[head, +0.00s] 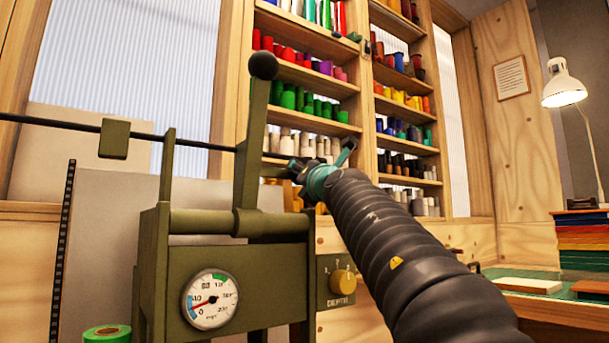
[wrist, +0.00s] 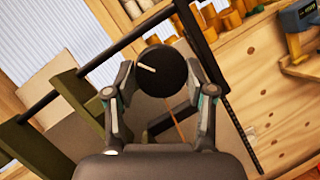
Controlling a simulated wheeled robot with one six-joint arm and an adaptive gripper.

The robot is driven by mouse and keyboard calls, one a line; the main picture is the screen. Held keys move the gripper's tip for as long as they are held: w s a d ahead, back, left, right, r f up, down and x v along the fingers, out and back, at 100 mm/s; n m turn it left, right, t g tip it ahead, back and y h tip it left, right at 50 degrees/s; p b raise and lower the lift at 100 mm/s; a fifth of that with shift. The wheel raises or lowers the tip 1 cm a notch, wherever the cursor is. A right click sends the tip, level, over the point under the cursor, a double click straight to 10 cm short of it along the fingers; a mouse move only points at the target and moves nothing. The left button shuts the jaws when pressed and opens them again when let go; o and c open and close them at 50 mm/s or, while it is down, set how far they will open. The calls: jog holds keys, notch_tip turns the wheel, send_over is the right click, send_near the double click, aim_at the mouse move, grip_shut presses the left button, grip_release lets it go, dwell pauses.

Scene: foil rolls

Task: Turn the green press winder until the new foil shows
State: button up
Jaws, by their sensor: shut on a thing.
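The green press (head: 230,260) stands at the left in the head view, with a dial gauge (head: 210,300) on its front and an upright lever topped by a black ball (head: 263,66). My gripper (head: 318,178) is beside the lever, partly hidden by my arm. In the wrist view my gripper (wrist: 161,85) has its two fingers around a round black knob (wrist: 160,70) with a short white mark, and is shut on it. I take this knob to be the winder. No foil colour can be made out on the press.
A dark rod (head: 70,124) runs across the press. A yellow knob (head: 342,282) sits on its right side. A green roll (head: 107,334) is at the lower left. Shelves of coloured rolls (head: 305,75) stand behind. A lamp (head: 563,85) and stacked coloured sheets (head: 583,240) are at the right.

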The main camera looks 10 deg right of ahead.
jog(key=shift+r+m+h, duration=0.1)
jog(key=shift+m+h, duration=0.3)
jog(key=shift+m, duration=1)
jog(key=o, duration=1.2)
jog(key=shift+a, duration=0.1)
jog(key=v, duration=1.2)
jog(key=shift+r, duration=0.2)
jog(key=shift+c, duration=0.3)
